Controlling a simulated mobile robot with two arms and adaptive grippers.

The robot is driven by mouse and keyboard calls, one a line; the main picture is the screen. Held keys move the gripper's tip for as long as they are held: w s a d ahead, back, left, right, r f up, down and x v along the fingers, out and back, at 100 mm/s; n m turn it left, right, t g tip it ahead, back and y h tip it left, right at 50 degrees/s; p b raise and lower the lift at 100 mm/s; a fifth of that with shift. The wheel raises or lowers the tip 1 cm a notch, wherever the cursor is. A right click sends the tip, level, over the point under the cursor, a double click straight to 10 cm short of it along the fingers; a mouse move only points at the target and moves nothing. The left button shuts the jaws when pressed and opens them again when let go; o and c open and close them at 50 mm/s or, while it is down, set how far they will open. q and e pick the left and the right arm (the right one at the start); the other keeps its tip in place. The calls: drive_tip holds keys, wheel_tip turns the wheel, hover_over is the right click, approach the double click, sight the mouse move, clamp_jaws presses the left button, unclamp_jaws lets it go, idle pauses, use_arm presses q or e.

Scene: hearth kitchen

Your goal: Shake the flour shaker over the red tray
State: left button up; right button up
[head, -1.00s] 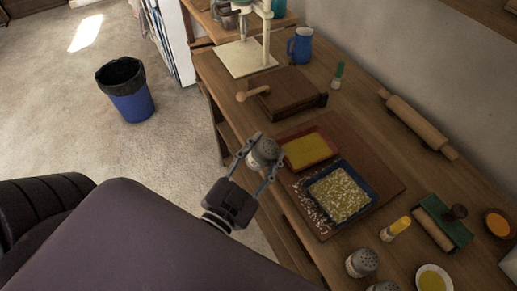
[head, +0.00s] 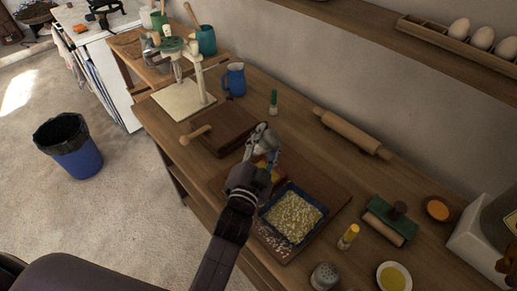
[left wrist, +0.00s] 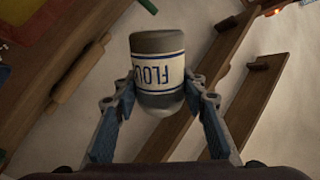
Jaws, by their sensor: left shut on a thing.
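My left gripper (head: 262,148) is shut on the flour shaker (head: 268,144), a grey-capped shaker with a white and blue label. The shaker (left wrist: 158,75) sits between both fingers in the left wrist view, its lettering partly turned away. In the head view the gripper and shaker are above the red tray (head: 275,175), which they mostly hide; only a little orange-yellow shows. The blue tray (head: 293,214), filled with pale crumbs, lies beside it on a brown board (head: 335,195) dusted with white. My right gripper is in neither view.
A rolling pin (head: 352,134) lies by the wall. A yellow-topped bottle (head: 348,237), another shaker (head: 324,275) and a green-backed roller (head: 388,220) stand at right. A blue bin (head: 70,148) is on the floor.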

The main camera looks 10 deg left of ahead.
sight(254, 155)
use_arm(q)
drive_tip(key=shift+w+a+f+m+b, duration=0.1)
drive_tip(key=shift+f+m+b, duration=0.2)
drive_tip(key=shift+m, duration=0.2)
drive_tip(key=f+m+b, duration=0.1)
drive_tip(key=m, duration=0.1)
drive_tip(key=a+f+m+b, duration=0.1)
drive_tip(key=m, duration=0.1)
drive_tip(key=f+m+b, duration=0.1)
drive_tip(key=m, duration=0.1)
drive_tip(key=shift+a+f, duration=0.1)
drive_tip(key=shift+a, duration=0.25)
drive_tip(key=shift+w+a+f+m, duration=0.1)
drive_tip(key=shift+a+m, duration=0.05)
drive_tip(key=shift+m, duration=0.45)
drive_tip(key=shift+a+f+m, duration=0.1)
drive_tip(key=shift+a+m, duration=0.05)
drive_tip(key=shift+m, duration=0.45)
drive_tip(key=shift+a+r+m+p, duration=0.1)
drive_tip(key=shift+a+m+p, duration=0.15)
drive_tip(key=shift+m, duration=0.85)
drive_tip(key=m, duration=0.4)
drive_tip(key=shift+a+f+m, duration=0.25)
drive_tip(key=shift+f+m, duration=0.1)
drive_tip(key=shift+m, duration=0.05)
